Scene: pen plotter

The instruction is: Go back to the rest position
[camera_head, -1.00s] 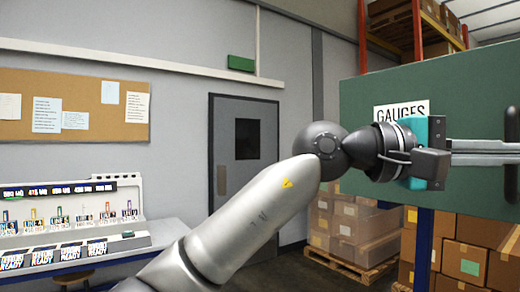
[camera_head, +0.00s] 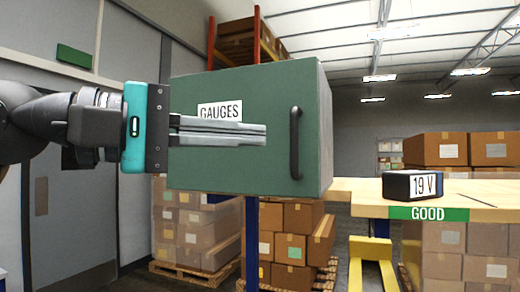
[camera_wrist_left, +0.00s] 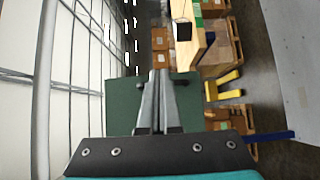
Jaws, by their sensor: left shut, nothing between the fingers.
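My left gripper (camera_head: 264,134) has its long metal fingers together with nothing between them. In the head view it points right in front of the green GAUGES cabinet (camera_head: 245,172). Its fingertips end left of the dark vertical handle (camera_head: 295,143), apart from it, and overlap the bottom of the label. The cabinet door looks closed. In the left wrist view, the shut fingers (camera_wrist_left: 160,78) lie over the green cabinet (camera_wrist_left: 120,100). Whether the fingers touch the door cannot be told. My right gripper is in neither view.
A wooden bench (camera_head: 475,195) with a green GOOD strip (camera_head: 428,214) stands right of the cabinet, with a black 19 V box (camera_head: 412,185) on it. Stacked cartons (camera_head: 295,217) and a yellow pallet jack (camera_head: 372,262) stand below. A grey door (camera_head: 80,200) is at left.

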